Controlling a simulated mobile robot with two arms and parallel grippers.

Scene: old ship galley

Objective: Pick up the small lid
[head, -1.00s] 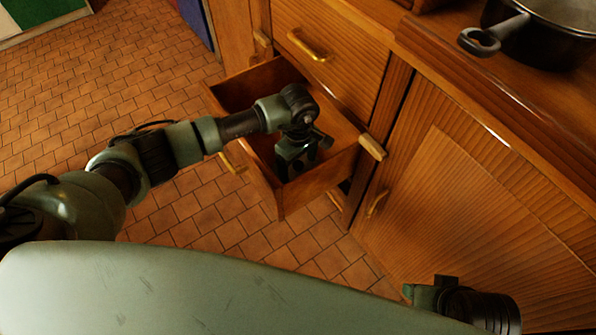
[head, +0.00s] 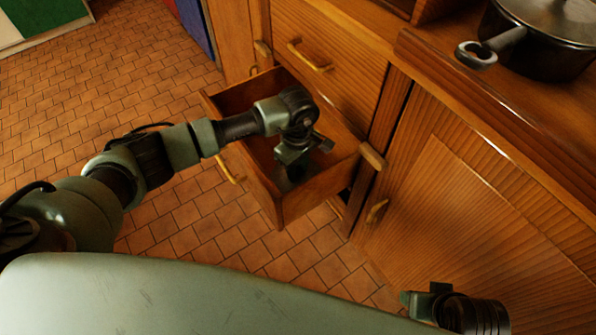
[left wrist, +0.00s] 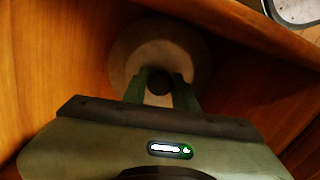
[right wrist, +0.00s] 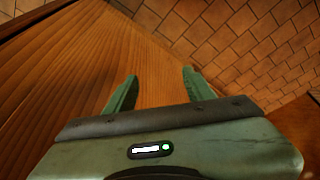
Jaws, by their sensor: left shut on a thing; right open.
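The small lid (left wrist: 150,48) is a round, pale disc with a dark knob, seen in the left wrist view inside the wooden drawer. My left gripper (left wrist: 160,82) is shut on the lid's knob. My right gripper (right wrist: 158,85) is open and empty in front of a wooden cabinet front. In the head view only part of the right gripper (head: 425,298) shows, at the bottom right.
A dark pot (head: 545,45) with a lid and a long handle stands on the counter at the upper right. A closed drawer (head: 330,75) is above the open one. A cabinet door (head: 470,200) is to the right. The tiled floor (head: 110,80) at the left is clear.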

